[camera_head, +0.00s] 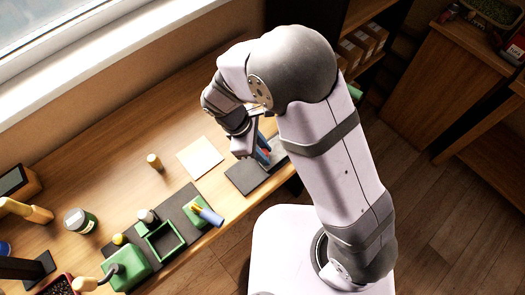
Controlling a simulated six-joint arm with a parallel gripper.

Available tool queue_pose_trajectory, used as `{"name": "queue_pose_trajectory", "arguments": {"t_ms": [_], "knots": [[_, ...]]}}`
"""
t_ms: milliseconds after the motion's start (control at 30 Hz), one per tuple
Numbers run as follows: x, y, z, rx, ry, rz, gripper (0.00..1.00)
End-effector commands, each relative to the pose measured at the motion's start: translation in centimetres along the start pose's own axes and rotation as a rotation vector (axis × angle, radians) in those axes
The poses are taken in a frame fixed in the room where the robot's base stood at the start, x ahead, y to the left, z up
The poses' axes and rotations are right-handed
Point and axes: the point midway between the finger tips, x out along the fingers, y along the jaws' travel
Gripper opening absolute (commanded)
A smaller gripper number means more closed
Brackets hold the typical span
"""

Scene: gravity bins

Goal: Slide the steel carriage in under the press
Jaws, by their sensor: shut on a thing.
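My gripper (257,156) is low over the right part of the wooden bench, partly hidden by my own wrist and arm. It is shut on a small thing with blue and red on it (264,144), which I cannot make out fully. A dark flat plate (243,179) lies just below and left of the gripper. A pale grey part (278,150) shows beside the gripper, half behind my arm. I cannot tell for sure which part is the steel carriage or the press.
On the bench (120,185), a dark strip at the front left bears a green machine (127,270), a green open frame (163,256) and a green block with yellow and blue parts (207,213). A pale square sheet (200,157), a small brass cylinder (154,161) and a jar (80,221) stand apart.

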Motion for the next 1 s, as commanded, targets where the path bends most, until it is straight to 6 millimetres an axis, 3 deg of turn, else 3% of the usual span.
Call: {"name": "queue_pose_trajectory", "arguments": {"t_ms": [200, 467, 500, 567, 1000], "knots": [[0.7, 2.2, 2.1, 0.004, -0.002, 0.001, 0.00], [0.8, 2.5, 2.3, -0.001, -0.003, 0.005, 0.00], [0.8, 2.5, 2.3, 0.000, -0.003, 0.005, 0.26], [0.8, 2.5, 2.3, 0.000, -0.003, 0.005, 0.41], [0.3, 2.4, 2.1, 0.000, -0.001, 0.003, 0.43]]}}
